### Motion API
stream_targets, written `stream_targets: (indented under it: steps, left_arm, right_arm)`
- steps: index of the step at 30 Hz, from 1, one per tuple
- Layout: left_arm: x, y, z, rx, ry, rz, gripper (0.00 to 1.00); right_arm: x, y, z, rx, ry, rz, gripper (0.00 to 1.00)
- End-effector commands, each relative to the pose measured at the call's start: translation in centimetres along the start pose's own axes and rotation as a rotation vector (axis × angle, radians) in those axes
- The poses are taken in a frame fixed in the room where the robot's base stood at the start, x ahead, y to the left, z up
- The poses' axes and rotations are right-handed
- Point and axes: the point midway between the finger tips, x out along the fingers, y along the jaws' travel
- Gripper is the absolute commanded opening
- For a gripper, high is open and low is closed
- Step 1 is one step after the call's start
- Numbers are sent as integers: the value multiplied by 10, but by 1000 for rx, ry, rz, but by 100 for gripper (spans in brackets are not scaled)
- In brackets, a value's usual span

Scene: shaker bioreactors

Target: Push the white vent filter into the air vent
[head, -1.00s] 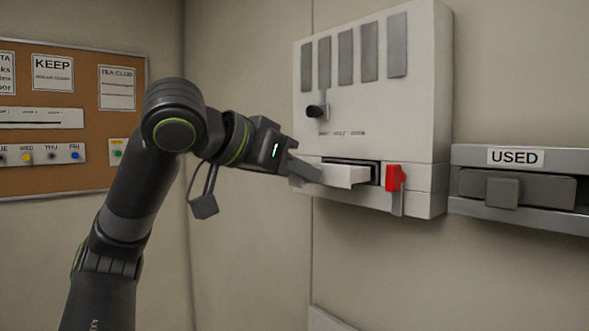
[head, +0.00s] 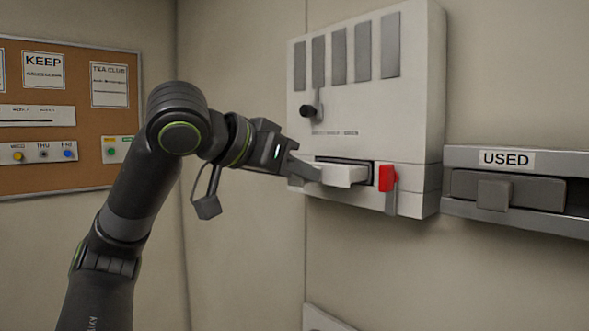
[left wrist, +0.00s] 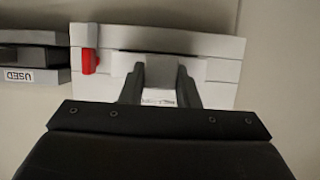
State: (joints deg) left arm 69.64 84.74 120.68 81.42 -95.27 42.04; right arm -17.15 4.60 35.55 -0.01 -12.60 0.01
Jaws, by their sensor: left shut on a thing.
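The white vent filter (head: 343,175) sticks out of the slot of the air vent (head: 368,166), a white wall box with grey slats. Its far end is at or inside the dark slot; how deep I cannot tell. My left gripper (head: 308,174) is shut on the filter's near end. In the left wrist view the filter (left wrist: 160,97) shows between the two fingers of my left gripper (left wrist: 160,90), in front of the vent box (left wrist: 222,72). My right gripper is in neither view.
A red latch (head: 387,178) sits just right of the slot. A black knob (head: 308,111) on a lever stands out above it. A grey rack marked USED (head: 515,190) is on the wall at right. A cork board (head: 60,165) hangs at left.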

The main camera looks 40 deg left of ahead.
Motion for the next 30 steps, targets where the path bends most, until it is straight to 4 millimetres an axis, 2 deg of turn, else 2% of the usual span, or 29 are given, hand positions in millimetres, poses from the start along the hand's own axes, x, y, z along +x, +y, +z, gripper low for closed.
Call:
stream_targets:
  steps: [30]
  left_arm:
    - [5, 0, -3, 0, -1, 1, 5]
  right_arm:
    - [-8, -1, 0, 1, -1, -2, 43]
